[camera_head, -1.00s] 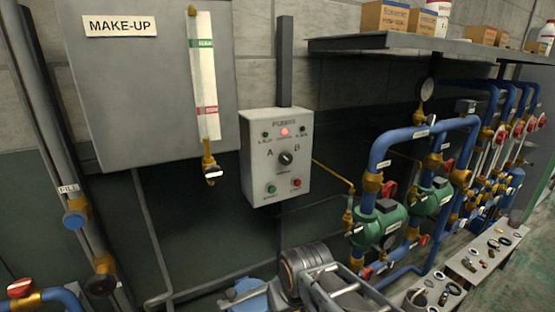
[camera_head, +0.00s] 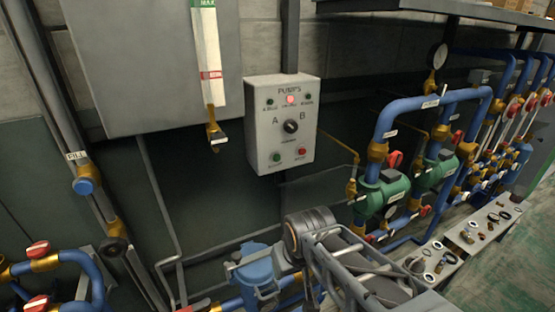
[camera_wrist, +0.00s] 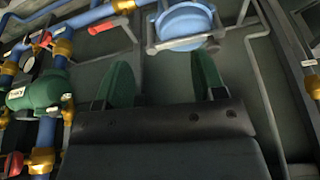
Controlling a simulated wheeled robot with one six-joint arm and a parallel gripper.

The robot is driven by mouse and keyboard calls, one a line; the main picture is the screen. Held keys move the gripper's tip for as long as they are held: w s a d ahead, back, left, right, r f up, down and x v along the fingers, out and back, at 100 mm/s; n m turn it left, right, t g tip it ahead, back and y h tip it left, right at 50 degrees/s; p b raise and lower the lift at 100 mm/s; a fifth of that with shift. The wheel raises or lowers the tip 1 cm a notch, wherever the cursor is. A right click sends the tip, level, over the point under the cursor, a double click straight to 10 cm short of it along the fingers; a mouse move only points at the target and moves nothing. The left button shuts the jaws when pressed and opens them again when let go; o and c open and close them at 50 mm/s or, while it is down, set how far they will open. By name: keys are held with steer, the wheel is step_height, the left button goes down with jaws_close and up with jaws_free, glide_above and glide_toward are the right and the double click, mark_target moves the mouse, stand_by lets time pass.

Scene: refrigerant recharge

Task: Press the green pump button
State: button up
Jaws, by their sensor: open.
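The grey PUMPS control box (camera_head: 260,130) hangs on the wall in the middle of the head view. Its green button (camera_head: 276,157) is at the lower left of the face, beside a red button (camera_head: 302,152). A black selector knob (camera_head: 291,126) sits between the letters A and B, below a lit red lamp (camera_head: 290,99). My gripper (camera_wrist: 164,80) is open and empty in the wrist view, with its two greenish fingers apart. The wrist view does not show the control box or the green button. The fingers cannot be made out in the head view.
A blue canister (camera_head: 256,268) stands below the box and shows beyond the fingers in the wrist view (camera_wrist: 184,22). Green pumps (camera_head: 385,197) and blue pipes are at right. A bench (camera_head: 447,257) holds small parts. A grey cabinet (camera_head: 140,70) hangs upper left.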

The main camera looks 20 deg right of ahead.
jaws_close()
stand_by(0.4)
stand_by(1.1)
